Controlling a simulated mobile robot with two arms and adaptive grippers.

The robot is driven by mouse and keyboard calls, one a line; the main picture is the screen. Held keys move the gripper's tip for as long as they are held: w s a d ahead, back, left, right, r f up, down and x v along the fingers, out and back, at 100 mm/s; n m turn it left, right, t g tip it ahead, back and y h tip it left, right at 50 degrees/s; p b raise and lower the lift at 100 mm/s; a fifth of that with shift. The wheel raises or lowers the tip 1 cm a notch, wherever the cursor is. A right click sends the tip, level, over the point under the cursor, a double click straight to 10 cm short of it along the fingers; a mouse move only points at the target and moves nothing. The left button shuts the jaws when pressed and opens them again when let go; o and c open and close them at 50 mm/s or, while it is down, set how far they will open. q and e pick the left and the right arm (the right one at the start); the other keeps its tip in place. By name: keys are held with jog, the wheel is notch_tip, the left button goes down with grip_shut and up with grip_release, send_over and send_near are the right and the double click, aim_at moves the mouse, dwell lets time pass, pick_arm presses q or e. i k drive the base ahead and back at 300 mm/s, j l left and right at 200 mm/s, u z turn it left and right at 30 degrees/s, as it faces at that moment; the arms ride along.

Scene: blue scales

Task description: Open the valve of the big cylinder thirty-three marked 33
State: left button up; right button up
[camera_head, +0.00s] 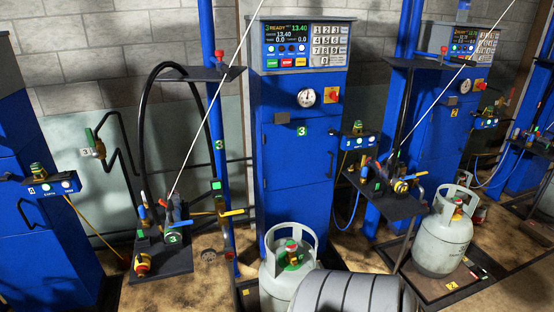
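A light grey gas cylinder (273,287) stands at the bottom middle, in front of the blue cabinet marked 3; its lower part is cut off by the frame. Its valve (291,250), with a red and white top and green around it, sits inside the collar ring. Another light grey cylinder (442,242) stands on a platform at the right, with a valve in its collar. I cannot read a 33 on either cylinder. Neither of my grippers shows.
A blue scale cabinet (297,165) with display and keypad stands behind the middle cylinder. A hose stand with a low black shelf (172,262) is at its left. Another shelf (385,200) is at its right. A grey banded rounded body (345,295) covers part of the bottom edge.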

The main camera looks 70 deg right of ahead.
aim_at(290, 246)
jog(key=k+l+z, duration=0.2)
jog(key=z, duration=2)
